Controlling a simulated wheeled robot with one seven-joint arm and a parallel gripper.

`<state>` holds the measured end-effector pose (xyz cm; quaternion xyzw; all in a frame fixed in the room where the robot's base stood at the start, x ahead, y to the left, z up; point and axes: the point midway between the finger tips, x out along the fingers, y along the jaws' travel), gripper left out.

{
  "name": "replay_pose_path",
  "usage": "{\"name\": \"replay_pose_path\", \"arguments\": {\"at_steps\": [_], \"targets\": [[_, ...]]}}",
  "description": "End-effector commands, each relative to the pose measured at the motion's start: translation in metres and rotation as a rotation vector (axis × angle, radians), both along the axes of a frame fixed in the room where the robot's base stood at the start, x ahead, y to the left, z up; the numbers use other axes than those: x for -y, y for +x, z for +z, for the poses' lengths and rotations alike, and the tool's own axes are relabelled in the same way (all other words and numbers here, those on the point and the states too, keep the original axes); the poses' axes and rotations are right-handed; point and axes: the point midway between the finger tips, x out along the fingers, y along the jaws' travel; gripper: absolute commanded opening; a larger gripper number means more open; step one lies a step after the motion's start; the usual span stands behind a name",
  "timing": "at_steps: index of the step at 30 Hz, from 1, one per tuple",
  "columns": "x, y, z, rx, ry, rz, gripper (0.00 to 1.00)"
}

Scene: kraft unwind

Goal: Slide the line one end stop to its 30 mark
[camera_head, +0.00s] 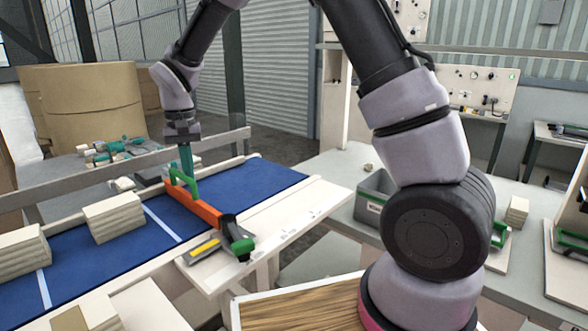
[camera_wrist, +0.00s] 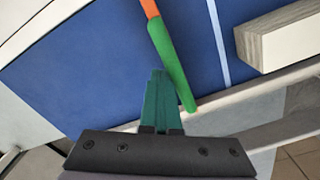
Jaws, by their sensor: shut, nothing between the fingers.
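The end stop is an orange bar (camera_head: 205,211) lying across the blue line bed (camera_head: 265,178). It has a green handle (camera_head: 181,183) at its far end and a green knob (camera_head: 243,247) at its near end, over the pale side rail (camera_head: 290,224). My gripper (camera_head: 187,168) is shut and empty, pointing down beside the green handle. In the wrist view, my teal fingers (camera_wrist: 158,75) are together just left of the green bar (camera_wrist: 172,65); I cannot tell whether they touch it. The small rail marks are unreadable, so the 30 mark cannot be picked out.
Stacks of pale boards (camera_head: 114,216) lie on the bed left of the stop; one shows in the wrist view (camera_wrist: 285,42). A yellow strip (camera_head: 204,247) lies by the knob. The bed right of the stop is clear. A grey bin (camera_head: 371,200) stands further right.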

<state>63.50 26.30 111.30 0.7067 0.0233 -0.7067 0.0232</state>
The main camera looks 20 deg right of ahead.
Motion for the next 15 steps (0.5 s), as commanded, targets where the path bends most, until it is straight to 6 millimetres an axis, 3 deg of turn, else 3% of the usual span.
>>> {"name": "replay_pose_path", "arguments": {"at_steps": [15], "targets": [[0.011,0.007,0.000,0.000,0.000,-0.001,0.00]]}}
